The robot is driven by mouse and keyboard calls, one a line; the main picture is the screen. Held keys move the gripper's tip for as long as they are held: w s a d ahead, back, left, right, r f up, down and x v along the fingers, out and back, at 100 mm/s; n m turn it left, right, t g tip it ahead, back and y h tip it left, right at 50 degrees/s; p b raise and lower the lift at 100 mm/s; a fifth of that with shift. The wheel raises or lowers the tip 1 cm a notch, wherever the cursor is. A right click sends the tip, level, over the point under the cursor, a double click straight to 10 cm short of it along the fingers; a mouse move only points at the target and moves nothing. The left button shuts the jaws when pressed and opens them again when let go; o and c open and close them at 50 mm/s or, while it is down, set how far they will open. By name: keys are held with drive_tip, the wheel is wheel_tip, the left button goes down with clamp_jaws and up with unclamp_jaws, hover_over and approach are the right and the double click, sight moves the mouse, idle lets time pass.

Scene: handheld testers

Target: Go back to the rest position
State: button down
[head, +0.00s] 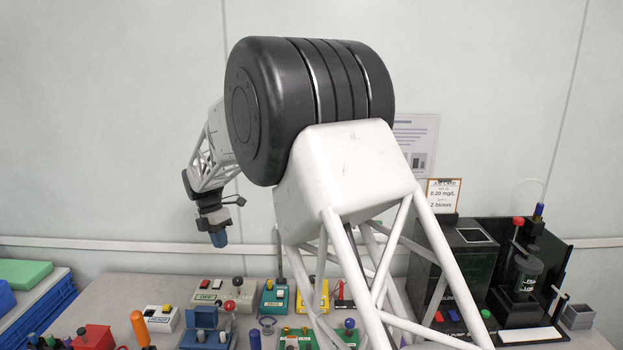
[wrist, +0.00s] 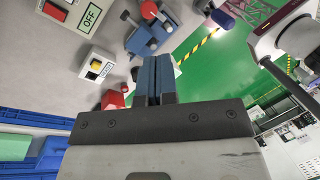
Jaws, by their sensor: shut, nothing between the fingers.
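My gripper (head: 219,239) hangs at the end of my raised arm in the head view, pointing down, well above the left part of the table. In the wrist view its two blue fingers (wrist: 162,78) lie side by side, shut with nothing between them. No object hangs from it. My arm's black joint and white lattice link fill the middle of the head view and hide part of the table and wall.
The grey table (head: 118,290) holds several button and lever boxes, including a grey OFF box (head: 213,291). A red block (head: 94,337) sits front left. Blue crates (head: 48,306) stand at the left, black testers (head: 465,262) at the right. Air around the gripper is clear.

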drive_tip(key=s+d+r+m+t+y, duration=0.1)
drive_tip(key=s+d+r+m, duration=0.45)
drive_tip(key=d, duration=0.45)
drive_tip(key=s+d+r+m, duration=0.4)
drive_tip(key=s+d, duration=0.3)
drive_tip(key=d, duration=0.3)
drive_tip(key=s+d+r+m+t+y, duration=0.1)
drive_tip(key=s+d+r+m, duration=0.4)
drive_tip(key=d, duration=0.5)
drive_tip(key=s+d+f+m+t, duration=0.1)
drive_tip(key=s+d+f+m, duration=0.1)
drive_tip(key=s+d+m, duration=0.3)
drive_tip(key=s+d+f+m, duration=0.2)
drive_tip(key=s+d+m, duration=0.3)
drive_tip(key=s, duration=0.9)
drive_tip(key=s+d+f+m+t, duration=0.1)
drive_tip(key=s+d+m, duration=0.4)
drive_tip(key=s, duration=0.5)
drive_tip(key=shift+s+d+f+t, duration=0.15)
drive_tip(key=shift+s+f+t, duration=0.15)
drive_tip(key=shift+f, duration=0.15)
drive_tip(key=shift+w, duration=0.1)
